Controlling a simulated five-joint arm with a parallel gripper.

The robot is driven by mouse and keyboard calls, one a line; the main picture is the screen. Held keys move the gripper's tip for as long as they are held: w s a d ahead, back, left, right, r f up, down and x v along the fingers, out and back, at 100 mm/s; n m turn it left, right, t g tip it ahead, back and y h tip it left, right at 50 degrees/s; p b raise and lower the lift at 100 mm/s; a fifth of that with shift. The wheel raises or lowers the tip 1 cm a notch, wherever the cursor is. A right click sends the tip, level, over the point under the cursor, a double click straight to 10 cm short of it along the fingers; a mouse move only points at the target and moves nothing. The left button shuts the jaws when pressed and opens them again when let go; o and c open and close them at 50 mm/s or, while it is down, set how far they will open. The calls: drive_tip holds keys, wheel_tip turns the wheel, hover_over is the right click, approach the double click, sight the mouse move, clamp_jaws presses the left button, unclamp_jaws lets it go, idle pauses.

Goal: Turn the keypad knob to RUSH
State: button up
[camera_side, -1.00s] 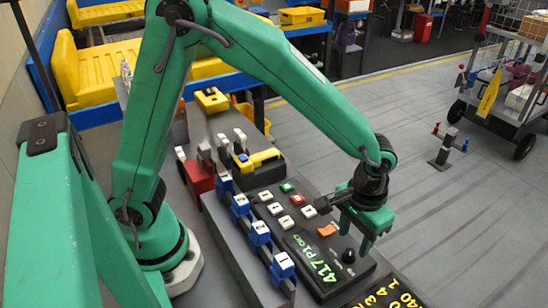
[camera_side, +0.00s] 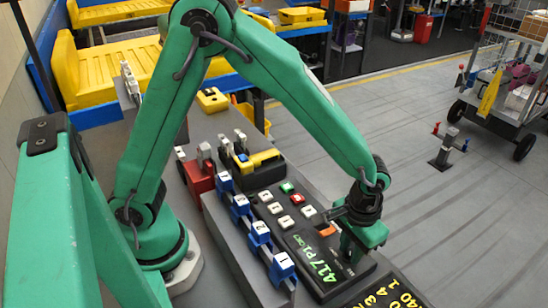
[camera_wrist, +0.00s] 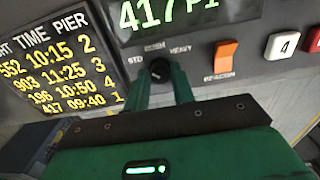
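The keypad knob (camera_wrist: 158,70) is a small black knob on the dark keypad panel, below the green display. Around it are the labels STD on the left, a blurred one at the top and HEAVY on the right. I cannot tell clearly which label it points to. My gripper (camera_wrist: 159,76) has its two green fingers apart, one on each side of the knob. I cannot see firm contact on either side. In the side view my gripper (camera_side: 352,256) is down at the near end of the keypad panel (camera_side: 300,245) and hides the knob.
An orange beacon switch (camera_wrist: 226,55) and white number keys (camera_wrist: 282,45) sit right of the knob. A board with yellow times (camera_wrist: 60,75) is at the left. Blue numbered blocks (camera_side: 259,233) line the panel's left side. Open floor lies to the right.

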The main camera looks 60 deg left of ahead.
sight(350, 251)
drive_tip(key=shift+m, duration=0.4)
drive_tip(key=m, duration=0.8)
idle(0.3)
idle(0.4)
drive_tip(key=o, duration=1)
drive_tip(key=shift+r, duration=3.95)
